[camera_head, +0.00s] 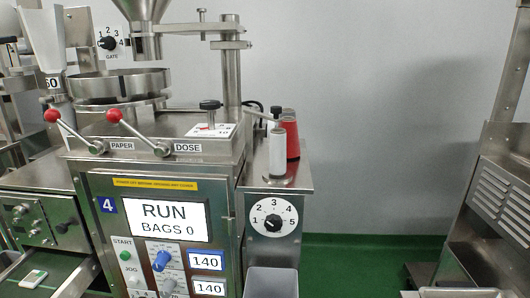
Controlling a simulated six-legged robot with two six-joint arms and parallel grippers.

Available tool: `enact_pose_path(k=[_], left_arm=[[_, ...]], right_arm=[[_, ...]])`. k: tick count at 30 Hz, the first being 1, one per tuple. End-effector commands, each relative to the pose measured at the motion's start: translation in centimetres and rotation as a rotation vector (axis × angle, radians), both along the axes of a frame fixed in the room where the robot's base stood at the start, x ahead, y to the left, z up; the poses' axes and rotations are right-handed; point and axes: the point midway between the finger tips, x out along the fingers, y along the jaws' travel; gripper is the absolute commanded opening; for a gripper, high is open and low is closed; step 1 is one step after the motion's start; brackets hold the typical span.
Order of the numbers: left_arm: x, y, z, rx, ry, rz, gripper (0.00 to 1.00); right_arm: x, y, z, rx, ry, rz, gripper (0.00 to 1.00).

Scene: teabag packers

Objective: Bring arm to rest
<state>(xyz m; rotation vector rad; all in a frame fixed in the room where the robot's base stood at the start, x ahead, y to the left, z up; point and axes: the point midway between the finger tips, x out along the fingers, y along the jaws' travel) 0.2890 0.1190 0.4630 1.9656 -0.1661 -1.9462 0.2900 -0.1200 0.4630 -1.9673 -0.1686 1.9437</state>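Neither of my grippers nor any part of my arms shows in the head view. The teabag packing machine (214,160) fills the left half of the view. Its screen (158,220) reads RUN and BAGS 0. The PAPER lever (52,116) and the DOSE lever (114,116), both with red knobs, stand on its front. A numbered dial (273,217) is on the right side panel.
A white cylinder (277,153) and a red spool (290,136) stand on the machine's right ledge. A grey bin (271,283) is below the dial. A steel machine with a vented panel (502,185) stands at the right. Green floor (345,262) is clear between them.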

Motion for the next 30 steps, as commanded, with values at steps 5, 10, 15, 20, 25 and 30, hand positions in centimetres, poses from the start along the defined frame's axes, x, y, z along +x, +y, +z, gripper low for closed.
enact_pose_path(k=[5,10,15,20,25,30], left_arm=[[0.1,0.0,-4.0,-0.001,-0.001,-0.001,0.0],[0.1,0.0,-6.1,-0.001,-0.002,0.0,0.0],[0.1,0.0,-8.0,-0.001,-0.002,0.0,0.0],[0.1,0.0,-4.6,0.0,-0.004,-0.001,0.0],[0.1,0.0,-2.0,0.0,-0.004,-0.001,0.0],[0.1,0.0,1.5,0.0,-0.004,-0.001,0.0]], right_arm=[[0.0,0.0,-4.0,0.0,-0.001,0.0,0.43],[0.0,0.0,-6.1,0.0,-0.001,0.0,0.43],[0.0,0.0,-8.0,0.0,-0.001,0.0,0.43],[0.1,0.0,-4.7,0.0,-0.002,0.0,0.43],[0.0,0.0,-2.0,0.0,-0.001,0.0,0.43],[0.0,0.0,1.4,0.0,-0.001,0.0,0.43]])
